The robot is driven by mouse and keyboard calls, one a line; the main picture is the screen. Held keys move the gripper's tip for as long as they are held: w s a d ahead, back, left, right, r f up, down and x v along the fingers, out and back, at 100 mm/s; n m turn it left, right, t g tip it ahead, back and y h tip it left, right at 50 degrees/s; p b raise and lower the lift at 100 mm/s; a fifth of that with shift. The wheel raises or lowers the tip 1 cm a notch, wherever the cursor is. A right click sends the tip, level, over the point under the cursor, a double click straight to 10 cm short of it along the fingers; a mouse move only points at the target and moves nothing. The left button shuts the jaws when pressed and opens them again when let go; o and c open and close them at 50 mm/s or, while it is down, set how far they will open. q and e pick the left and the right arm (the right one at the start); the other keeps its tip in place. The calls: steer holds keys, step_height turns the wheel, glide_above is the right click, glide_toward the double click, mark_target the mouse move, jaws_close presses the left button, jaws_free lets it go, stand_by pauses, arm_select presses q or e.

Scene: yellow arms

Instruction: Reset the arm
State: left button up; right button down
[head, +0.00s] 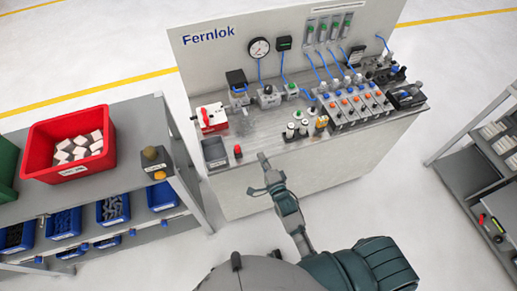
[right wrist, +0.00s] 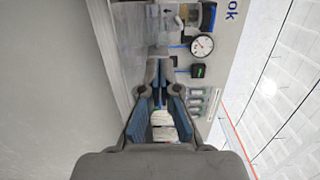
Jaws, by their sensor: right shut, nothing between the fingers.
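My right arm (head: 287,205) reaches up from the bottom of the head view towards the front edge of the Fernlok bench. My right gripper (head: 263,159) is shut and empty at the bench's front edge in the picture, just right of a small red-topped part (head: 238,150). I cannot tell its exact height or gap to the bench. In the right wrist view the fingers of the gripper (right wrist: 159,55) come together with nothing held between them. My left gripper is not in view.
The bench (head: 345,160) carries a gauge (head: 259,48), a red-and-white box (head: 211,117), valves and blue tubes. A grey shelf (head: 110,180) with a red bin (head: 38,150) stands left. Another rack (head: 462,180) stands right. The floor between is clear.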

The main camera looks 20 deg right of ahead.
steer(key=s+d+f+n+g+h, duration=0.1)
steer(key=s+d+f+n+g, duration=0.15)
steer(key=s+n+g, duration=0.5)
steer(key=s+d+f+n+g, duration=0.1)
steer(key=s+f+n+g, duration=0.3)
steer(key=s, duration=0.6)
steer(key=s+d+f+n+g+h, duration=0.1)
steer(key=s+d+n+g, duration=0.15)
steer(key=s+n, duration=0.55)
step_height(320, 180, down, 25)
steer(key=s+g, duration=0.2)
steer(key=s, duration=0.1)
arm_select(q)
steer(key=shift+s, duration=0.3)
arm_select(e)
steer(key=s+d+f+g, duration=0.1)
steer(key=s+d+f, duration=0.1)
steer(key=s+f, duration=1.5)
steer(key=shift+s+d+f, duration=0.25)
steer(key=shift+s+f, duration=0.1)
steer(key=shift+s, duration=0.15)
